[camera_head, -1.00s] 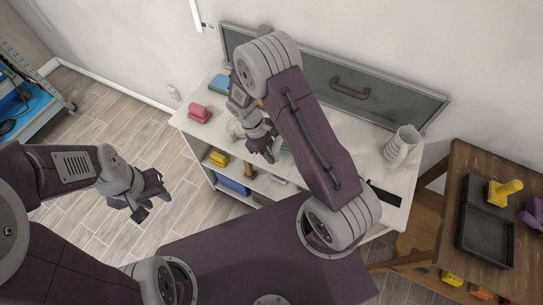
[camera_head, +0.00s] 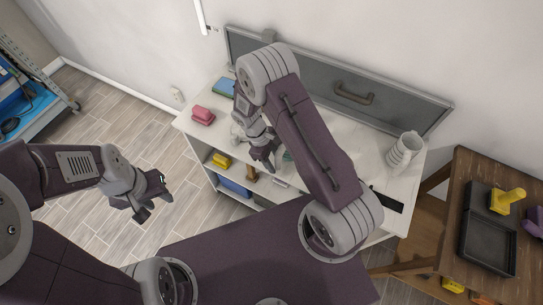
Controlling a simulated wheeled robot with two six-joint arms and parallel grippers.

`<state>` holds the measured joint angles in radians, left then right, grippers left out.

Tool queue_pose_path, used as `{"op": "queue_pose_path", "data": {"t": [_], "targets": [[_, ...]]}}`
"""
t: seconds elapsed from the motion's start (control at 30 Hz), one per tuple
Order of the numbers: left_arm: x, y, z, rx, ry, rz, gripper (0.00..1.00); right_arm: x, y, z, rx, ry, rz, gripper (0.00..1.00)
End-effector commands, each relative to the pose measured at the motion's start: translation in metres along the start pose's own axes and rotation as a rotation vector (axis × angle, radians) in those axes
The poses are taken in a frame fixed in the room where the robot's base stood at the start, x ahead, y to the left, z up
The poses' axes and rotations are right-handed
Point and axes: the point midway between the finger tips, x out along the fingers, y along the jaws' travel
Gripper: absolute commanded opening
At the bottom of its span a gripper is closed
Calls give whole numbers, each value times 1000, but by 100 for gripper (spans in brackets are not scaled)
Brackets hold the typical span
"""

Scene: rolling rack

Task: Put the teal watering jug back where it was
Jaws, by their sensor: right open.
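A small teal patch (camera_head: 287,156) shows on the white rack top beside my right forearm. It may be part of the teal watering jug, but the arm hides most of it, so I cannot tell. My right gripper (camera_head: 264,160) is open, pointing down over the front part of the rack top, just left of the teal patch. I see nothing between its fingers. My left gripper (camera_head: 156,200) is open and empty over the floor, left of the rack.
A pale ribbed pitcher (camera_head: 404,150) stands at the rack top's right. A pink item (camera_head: 203,116) and a blue book (camera_head: 224,86) lie at its left. Yellow (camera_head: 220,160) and blue (camera_head: 234,187) items sit on lower shelves. A wooden table (camera_head: 463,185) with a black tray (camera_head: 487,246) stands right.

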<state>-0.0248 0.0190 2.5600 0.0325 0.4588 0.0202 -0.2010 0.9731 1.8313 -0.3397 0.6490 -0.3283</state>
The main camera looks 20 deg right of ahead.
Motion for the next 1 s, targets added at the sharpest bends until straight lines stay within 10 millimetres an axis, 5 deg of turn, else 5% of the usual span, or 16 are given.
{"op": "queue_pose_path", "data": {"t": [0.4,0.73,1.0], "targets": [[16,0,2,0,0,0,36,-96,1,-2,0,6,3,45],[18,0,2,0,0,0,36,-121,0,1,8,6,-1,45],[18,0,2,0,0,0,36,-132,-33,69,527,285,-78,45]]}}
